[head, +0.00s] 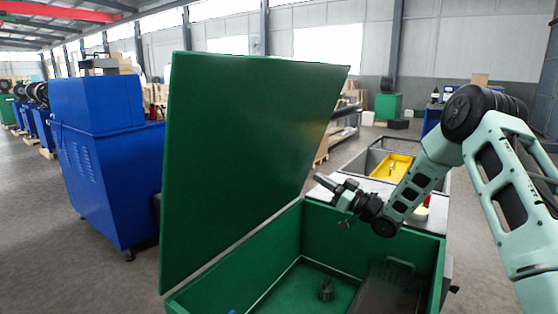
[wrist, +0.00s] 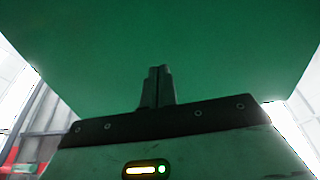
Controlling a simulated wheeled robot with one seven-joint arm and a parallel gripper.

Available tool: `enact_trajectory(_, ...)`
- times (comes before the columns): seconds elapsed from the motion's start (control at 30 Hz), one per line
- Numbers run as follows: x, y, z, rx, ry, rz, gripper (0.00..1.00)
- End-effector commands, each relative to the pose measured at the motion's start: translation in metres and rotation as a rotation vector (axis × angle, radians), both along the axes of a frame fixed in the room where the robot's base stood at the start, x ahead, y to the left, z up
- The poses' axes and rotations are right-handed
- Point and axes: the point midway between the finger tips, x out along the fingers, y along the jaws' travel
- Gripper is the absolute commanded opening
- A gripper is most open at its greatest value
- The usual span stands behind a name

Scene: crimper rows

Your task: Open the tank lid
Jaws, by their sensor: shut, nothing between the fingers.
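The green tank lid (head: 240,160) stands raised, tilted up from the left side of the green tank (head: 425,250). The tank's inside is open to view, with a small dark fitting (head: 326,290) on its floor. My gripper (head: 322,184) is above the tank, to the right of the lid, pointing left toward its inner face. In the wrist view my gripper (wrist: 158,72) has its fingers together and empty, and the green lid (wrist: 160,35) fills the view beyond them. I cannot tell whether the fingertips touch the lid.
A blue machine cabinet (head: 105,150) stands left of the lid. A grey bench (head: 425,212) with a yellow tray (head: 391,167) lies behind the tank. Another green cabinet (head: 388,106) is far back. Open floor (head: 60,240) lies at the left.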

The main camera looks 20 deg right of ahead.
Motion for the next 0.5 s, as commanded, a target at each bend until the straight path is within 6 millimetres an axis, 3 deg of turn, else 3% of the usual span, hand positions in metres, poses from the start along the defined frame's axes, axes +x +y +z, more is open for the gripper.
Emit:
enact_trajectory(0.17, 0.010, 0.008, 0.007, 0.004, -0.006, 0.004, 0.00)
enact_trajectory(0.5, 0.062, 0.046, 0.031, 0.002, -0.005, 0.004, 0.00)
